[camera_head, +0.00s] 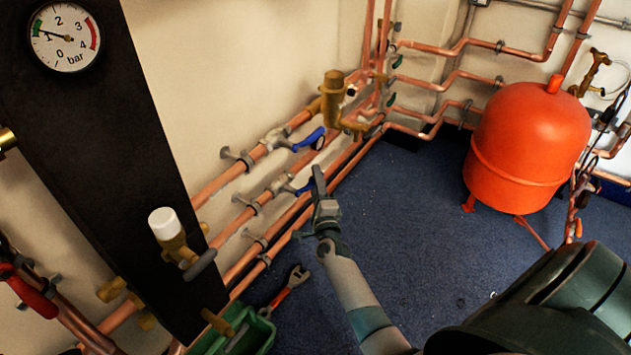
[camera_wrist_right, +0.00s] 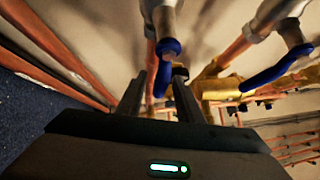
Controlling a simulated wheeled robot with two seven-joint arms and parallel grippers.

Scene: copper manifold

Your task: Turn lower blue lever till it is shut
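The lower blue lever (camera_head: 305,187) sits on a valve of the lower copper pipe (camera_head: 235,222), partly hidden by my right gripper (camera_head: 319,190). In the right wrist view the same lever (camera_wrist_right: 164,68) hangs from its grey valve body, in the space between the two finger tips (camera_wrist_right: 166,72). The fingers stand apart with the lever between them; I cannot tell whether either touches it. The upper blue lever (camera_head: 309,140) is on the pipe above, and shows at the right in the wrist view (camera_wrist_right: 278,71). My left gripper is not in view.
A brass fitting (camera_head: 333,100) stands close beyond the levers. A black panel with a pressure gauge (camera_head: 65,36) is at the left. An orange tank (camera_head: 527,135) stands at the right. A wrench (camera_head: 286,290) and a green crate (camera_head: 262,333) are below. The blue floor (camera_head: 410,220) is mostly clear.

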